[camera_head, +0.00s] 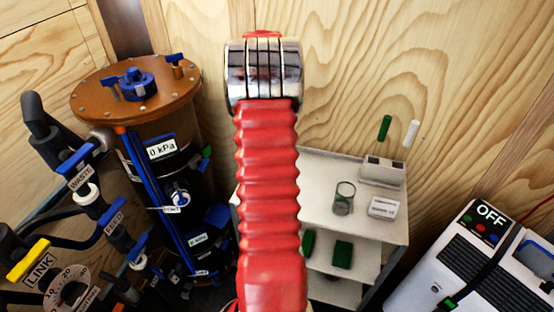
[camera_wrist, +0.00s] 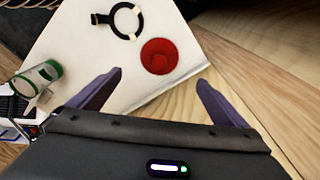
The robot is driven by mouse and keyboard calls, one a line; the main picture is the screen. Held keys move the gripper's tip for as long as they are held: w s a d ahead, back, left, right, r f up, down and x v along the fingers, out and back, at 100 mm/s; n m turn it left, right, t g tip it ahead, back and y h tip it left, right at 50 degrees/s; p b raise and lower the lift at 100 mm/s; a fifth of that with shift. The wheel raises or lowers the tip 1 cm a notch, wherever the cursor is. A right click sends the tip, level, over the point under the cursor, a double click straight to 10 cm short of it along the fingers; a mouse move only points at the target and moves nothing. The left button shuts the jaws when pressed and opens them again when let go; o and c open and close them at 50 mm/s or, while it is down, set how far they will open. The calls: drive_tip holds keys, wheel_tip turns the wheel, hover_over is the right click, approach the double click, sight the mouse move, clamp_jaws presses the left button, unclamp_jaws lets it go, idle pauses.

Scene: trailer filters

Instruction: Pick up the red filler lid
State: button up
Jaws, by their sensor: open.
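The red filler lid (camera_wrist: 159,56) is a round red disc on a white surface (camera_wrist: 85,57) in the wrist view. It lies near the right edge of that surface. My gripper (camera_wrist: 159,77) shows two dark purple fingers, spread apart with nothing between them. In the picture the lid appears just beyond the gap between the fingertips; the height between them cannot be told. I cannot make out the lid in the head view, where my red arm covers the middle and my gripper does not show.
A black ring (camera_wrist: 126,21) lies beside the lid. A clear jar with green bands (camera_wrist: 38,80) is at left. In the head view, a brown-lidded tank (camera_head: 135,92) stands left, a white shelf unit (camera_head: 325,222) right of my arm, and a white device marked OFF (camera_head: 480,265) far right.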

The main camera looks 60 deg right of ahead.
drive_tip(key=f, duration=0.7)
drive_tip(key=shift+s+d+f, duration=0.2)
drive_tip(key=shift+s+d, duration=0.05)
drive_tip(key=shift+d, duration=0.1)
drive_tip(key=shift+s+d+f, duration=0.1)
drive_tip(key=shift+f, duration=1.2)
drive_tip(key=shift+s+d+f, duration=0.1)
drive_tip(key=shift+f, duration=1.2)
drive_tip(key=shift+a, duration=0.1)
drive_tip(key=shift+c, duration=0.4)
drive_tip(key=c, duration=1)
